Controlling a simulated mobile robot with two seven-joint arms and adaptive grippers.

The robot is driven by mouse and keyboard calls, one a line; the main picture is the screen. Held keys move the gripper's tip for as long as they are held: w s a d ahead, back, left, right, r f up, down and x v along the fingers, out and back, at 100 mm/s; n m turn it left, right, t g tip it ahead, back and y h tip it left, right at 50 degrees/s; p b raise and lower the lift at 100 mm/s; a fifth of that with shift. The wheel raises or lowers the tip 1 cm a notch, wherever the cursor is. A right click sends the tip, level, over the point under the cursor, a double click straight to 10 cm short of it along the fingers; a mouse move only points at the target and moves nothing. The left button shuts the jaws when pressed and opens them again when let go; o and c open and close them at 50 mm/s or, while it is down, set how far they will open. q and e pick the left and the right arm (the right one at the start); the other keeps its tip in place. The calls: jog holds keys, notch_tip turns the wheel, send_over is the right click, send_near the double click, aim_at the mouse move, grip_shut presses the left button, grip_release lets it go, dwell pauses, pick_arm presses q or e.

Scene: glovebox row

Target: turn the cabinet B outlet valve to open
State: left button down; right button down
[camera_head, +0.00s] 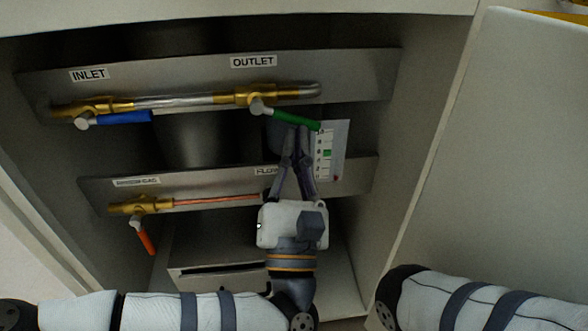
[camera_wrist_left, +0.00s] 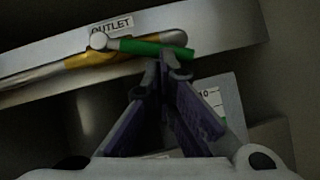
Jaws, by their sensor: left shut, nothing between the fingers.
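The outlet valve's green handle (camera_head: 297,119) points right from its pivot under the OUTLET label (camera_head: 253,62), sloping slightly down away from the pipe line. Its brass body (camera_head: 262,93) sits on the upper pipe. The wrist view also shows the green handle (camera_wrist_left: 150,48), nearly in line with the pipe. My left gripper (camera_head: 296,134) is shut and empty, with its fingertips just below the handle's middle. The fingertips also show in the wrist view (camera_wrist_left: 164,62), close under the handle's right part; I cannot tell if they touch it. My right gripper is not in view.
A blue inlet handle (camera_head: 124,117) lies left along the same pipe. An orange handle (camera_head: 146,242) hangs from the lower pipe. A flow gauge (camera_head: 330,152) is right of my left fingers. A drawer box (camera_head: 215,262) stands below. The cabinet's right wall (camera_head: 425,110) bounds the space.

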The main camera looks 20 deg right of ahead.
pick_arm(q)
jog(key=shift+d+r, duration=0.3)
jog(key=shift+r, duration=0.1)
jog(key=shift+s+d+r+b, duration=0.1)
jog(key=shift+d+r+b, duration=0.15)
jog(key=shift+r+b, duration=0.1)
dwell(0.5)
jog(key=shift+f, duration=0.15)
jog(key=s+a+f+n+y, duration=0.2)
jog(key=s+a+f, duration=0.3)
jog(key=s+f, duration=0.4)
jog(key=s+r+b+x, duration=0.1)
jog(key=r+x, duration=0.1)
jog(key=x, duration=1.1)
jog(key=shift+s+t+h+b, duration=0.2)
jog(key=shift+t+h+b, duration=0.1)
jog(key=shift+h+b, duration=0.1)
